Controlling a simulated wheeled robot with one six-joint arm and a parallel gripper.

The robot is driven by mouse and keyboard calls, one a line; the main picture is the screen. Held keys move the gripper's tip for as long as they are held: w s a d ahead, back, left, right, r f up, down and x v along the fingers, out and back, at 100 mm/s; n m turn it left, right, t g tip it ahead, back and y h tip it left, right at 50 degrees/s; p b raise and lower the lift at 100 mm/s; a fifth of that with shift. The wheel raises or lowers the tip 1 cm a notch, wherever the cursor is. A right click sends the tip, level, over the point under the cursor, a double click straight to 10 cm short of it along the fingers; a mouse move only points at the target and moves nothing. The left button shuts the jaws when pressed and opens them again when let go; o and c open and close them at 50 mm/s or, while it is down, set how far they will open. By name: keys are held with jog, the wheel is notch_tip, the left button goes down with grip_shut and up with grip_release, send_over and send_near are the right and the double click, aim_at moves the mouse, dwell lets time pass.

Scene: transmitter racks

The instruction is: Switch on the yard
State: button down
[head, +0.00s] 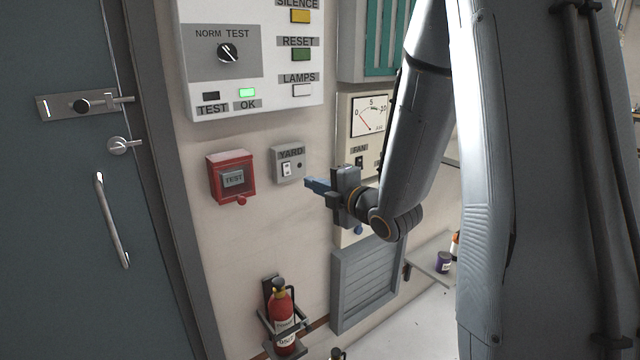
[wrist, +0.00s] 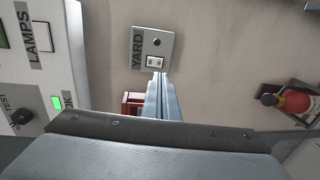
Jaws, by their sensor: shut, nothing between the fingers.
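The yard switch is a small grey plate labelled YARD (head: 288,164) on the wall, with a white rocker (head: 286,169) and a dark round spot beside it. The plate also shows in the wrist view (wrist: 152,46), with the rocker (wrist: 155,62) just beyond my fingertips. My gripper (head: 308,183) is shut and empty, its blue-grey fingers pointing left at the wall, a little right of and below the plate. In the wrist view the fingers (wrist: 158,80) end close to the rocker. I cannot tell whether they touch it, nor which way the rocker is set.
Above is a white panel (head: 300,108) with a knob, buttons and a lit green OK lamp. A meter panel with a FAN switch (head: 359,162) is behind my gripper. A fire extinguisher (head: 283,318) hangs below.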

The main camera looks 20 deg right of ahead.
aim_at(289, 174)
jog(key=p+x, duration=0.2)
jog(key=x, duration=0.7)
jog(key=shift+p, duration=0.35)
jog(key=shift+d, duration=0.1)
